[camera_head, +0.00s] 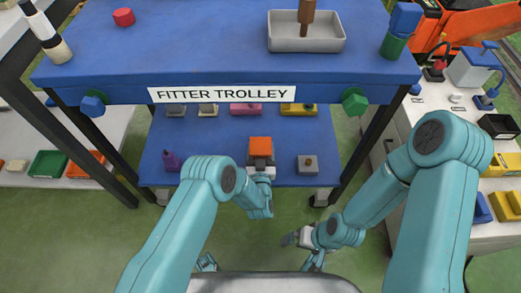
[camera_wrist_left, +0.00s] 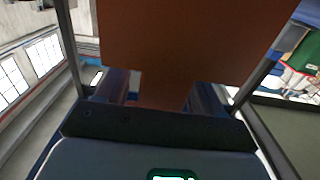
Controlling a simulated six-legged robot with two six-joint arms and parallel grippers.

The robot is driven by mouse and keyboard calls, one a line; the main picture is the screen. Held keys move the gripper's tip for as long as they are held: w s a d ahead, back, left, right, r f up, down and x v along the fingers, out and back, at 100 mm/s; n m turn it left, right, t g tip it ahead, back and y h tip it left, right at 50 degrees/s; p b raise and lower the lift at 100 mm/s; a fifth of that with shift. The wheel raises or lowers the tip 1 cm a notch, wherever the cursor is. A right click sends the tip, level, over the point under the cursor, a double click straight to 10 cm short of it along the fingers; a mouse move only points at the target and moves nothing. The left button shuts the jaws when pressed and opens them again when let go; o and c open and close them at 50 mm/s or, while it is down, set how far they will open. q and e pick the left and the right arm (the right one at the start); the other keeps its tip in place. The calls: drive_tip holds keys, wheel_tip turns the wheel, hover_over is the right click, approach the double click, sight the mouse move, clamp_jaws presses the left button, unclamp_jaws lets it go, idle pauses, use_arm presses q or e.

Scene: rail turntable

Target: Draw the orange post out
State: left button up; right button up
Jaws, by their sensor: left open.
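The orange post (camera_head: 260,146) shows as an orange block over the lower blue shelf of the trolley, just beyond my left gripper (camera_head: 260,170). In the left wrist view the post (camera_wrist_left: 190,45) fills the upper middle as a broad brown-orange face, with a narrower part reaching down between the fingers of my left gripper (camera_wrist_left: 163,98). The left gripper is open around that part; I cannot tell whether either finger touches it. What holds the post's base is hidden. My right gripper (camera_head: 291,239) hangs low in front of the trolley, apart from the post, its jaws too small to read.
The FITTER TROLLEY's upper blue top (camera_head: 210,45) overhangs the shelf. A grey block (camera_head: 308,165) stands right of the post, a purple piece (camera_head: 171,160) left. Several small blocks line the shelf's back. Dark trolley legs flank it. Green floor (camera_head: 110,235) is clear at the front left.

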sight(261, 140)
use_arm(q)
drive_tip(key=c, duration=1.2)
drive_tip(key=o, duration=0.6)
drive_tip(key=shift+r, duration=0.1)
drive_tip(key=c, duration=0.6)
drive_tip(key=shift+o, duration=0.2)
drive_tip(key=shift+r+p, duration=0.45)
drive_tip(key=shift+r, duration=0.2)
drive_tip(key=shift+r+p, duration=2.15)
drive_tip(key=shift+r, duration=0.9)
drive_tip(key=shift+r, duration=0.1)
drive_tip(key=shift+r+p, duration=1.8)
drive_tip(key=shift+r, duration=0.65)
drive_tip(key=shift+f, duration=0.1)
